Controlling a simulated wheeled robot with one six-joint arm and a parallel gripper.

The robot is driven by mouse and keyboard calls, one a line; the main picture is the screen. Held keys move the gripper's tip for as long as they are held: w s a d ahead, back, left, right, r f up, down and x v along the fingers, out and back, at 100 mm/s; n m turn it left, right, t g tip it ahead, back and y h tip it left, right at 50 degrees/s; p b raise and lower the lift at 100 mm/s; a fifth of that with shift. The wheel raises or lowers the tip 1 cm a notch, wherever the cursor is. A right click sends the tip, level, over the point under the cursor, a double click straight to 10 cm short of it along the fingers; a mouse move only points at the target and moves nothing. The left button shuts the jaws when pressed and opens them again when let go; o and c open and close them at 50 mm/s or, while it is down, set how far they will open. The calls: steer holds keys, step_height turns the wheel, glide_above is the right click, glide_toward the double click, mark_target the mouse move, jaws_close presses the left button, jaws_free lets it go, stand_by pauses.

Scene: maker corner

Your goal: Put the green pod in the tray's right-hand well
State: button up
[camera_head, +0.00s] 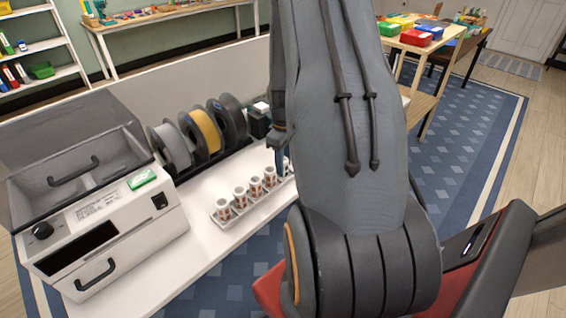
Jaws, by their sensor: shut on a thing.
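A narrow pale tray (231,218) lies on the white table and holds a row of several upright white pods with orange-brown markings (240,196). My gripper (282,163) points down at the tray's right end. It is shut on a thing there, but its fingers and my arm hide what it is. I cannot make out a green pod in this view. The right-hand well is largely hidden by the gripper and arm, so I cannot tell whether the held thing is inside it or above it.
A white machine (130,238) with an open grey lid and a small green panel (142,179) stands left of the tray. Filament spools (204,130) stand behind the tray. The white table (190,243) is clear in front of the tray. My arm blocks the right side.

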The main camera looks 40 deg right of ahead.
steer(key=o, duration=0.8)
step_height(320, 180, up, 12)
steer(key=b, duration=0.3)
steer(key=s+a+m, duration=0.1)
steer(key=s+a, duration=0.2)
steer(key=a, duration=0.6)
steer(key=s+a+r+m, duration=0.1)
steer(key=s+a, duration=0.2)
steer(key=a, duration=0.7)
steer(key=s+a+r+m+t, duration=0.1)
steer(key=s+a+m, duration=0.1)
steer(key=a, duration=0.7)
steer(key=shift+s+a, duration=0.3)
steer(key=shift+s, duration=0.35)
